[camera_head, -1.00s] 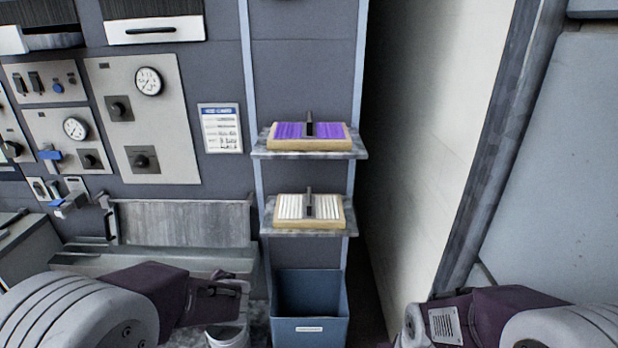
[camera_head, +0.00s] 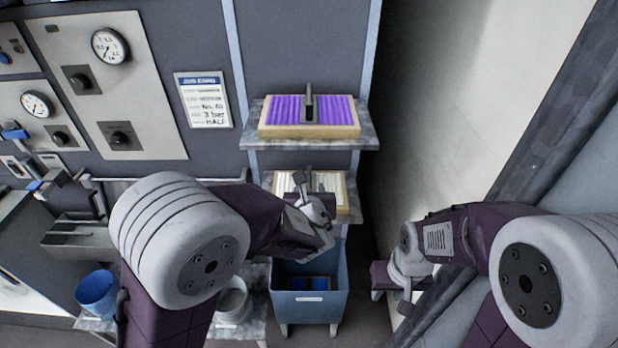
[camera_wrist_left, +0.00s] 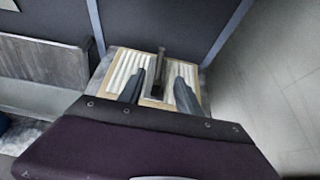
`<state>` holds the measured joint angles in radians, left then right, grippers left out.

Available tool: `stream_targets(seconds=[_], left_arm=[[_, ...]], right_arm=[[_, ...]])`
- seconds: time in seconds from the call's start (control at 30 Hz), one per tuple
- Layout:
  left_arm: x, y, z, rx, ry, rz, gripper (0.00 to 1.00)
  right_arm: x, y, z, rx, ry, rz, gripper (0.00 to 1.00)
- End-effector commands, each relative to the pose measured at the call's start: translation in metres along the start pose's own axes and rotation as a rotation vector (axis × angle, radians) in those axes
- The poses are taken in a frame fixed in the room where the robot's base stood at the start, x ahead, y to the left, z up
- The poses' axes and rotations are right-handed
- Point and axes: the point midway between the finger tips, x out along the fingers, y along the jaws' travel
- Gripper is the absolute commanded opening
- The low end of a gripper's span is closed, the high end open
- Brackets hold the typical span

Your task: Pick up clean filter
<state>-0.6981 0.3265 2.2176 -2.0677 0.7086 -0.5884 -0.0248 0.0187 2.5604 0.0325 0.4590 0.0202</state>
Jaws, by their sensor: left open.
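The clean filter, white and pleated in a pale frame with a dark upright handle, sits on the lower shelf (camera_head: 352,214). In the head view my left arm partly hides this white filter (camera_head: 338,182); it also shows in the left wrist view (camera_wrist_left: 123,70). My left gripper (camera_wrist_left: 160,92) is open, its two dark fingers over the filter on either side of the handle (camera_wrist_left: 157,72). Whether they touch anything is unclear. My right gripper (camera_head: 388,282) hangs low at the right, clear of the shelves; its fingers are not clear.
A purple filter (camera_head: 285,110) with a similar handle sits on the upper shelf (camera_head: 368,137), above my left gripper. A blue bin (camera_head: 308,308) stands below with something dark inside. A pale wall (camera_head: 430,100) is at the right; gauge panels (camera_head: 110,80) are at the left.

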Motion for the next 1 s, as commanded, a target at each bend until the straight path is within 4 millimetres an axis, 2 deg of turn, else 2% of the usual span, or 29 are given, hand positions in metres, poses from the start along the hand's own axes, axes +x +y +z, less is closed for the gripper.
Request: stream_targets(seconds=[0.3, 0.4, 0.6, 0.87, 1.0], left_arm=[[0.058, 0.001, -0.002, 0.000, 0.002, 0.003, 0.41], [0.072, 0.001, -0.004, -0.003, -0.001, 0.002, 0.41], [0.084, 0.001, -0.001, -0.002, 0.000, 0.001, 0.41], [0.084, 0.001, 0.000, -0.001, 0.001, 0.001, 0.41], [0.084, 0.001, 0.000, -0.001, 0.000, 0.001, 0.23]], right_arm=[[0.008, 0.000, 0.001, 0.000, 0.000, 0.000, 0.35], [0.021, 0.000, 0.002, 0.000, 0.000, 0.000, 0.35], [0.025, 0.001, 0.003, 0.000, 0.000, 0.000, 0.35], [0.025, 0.001, 0.002, 0.000, 0.000, 0.000, 0.35], [0.025, 0.001, 0.002, 0.000, 0.000, 0.000, 0.35]])
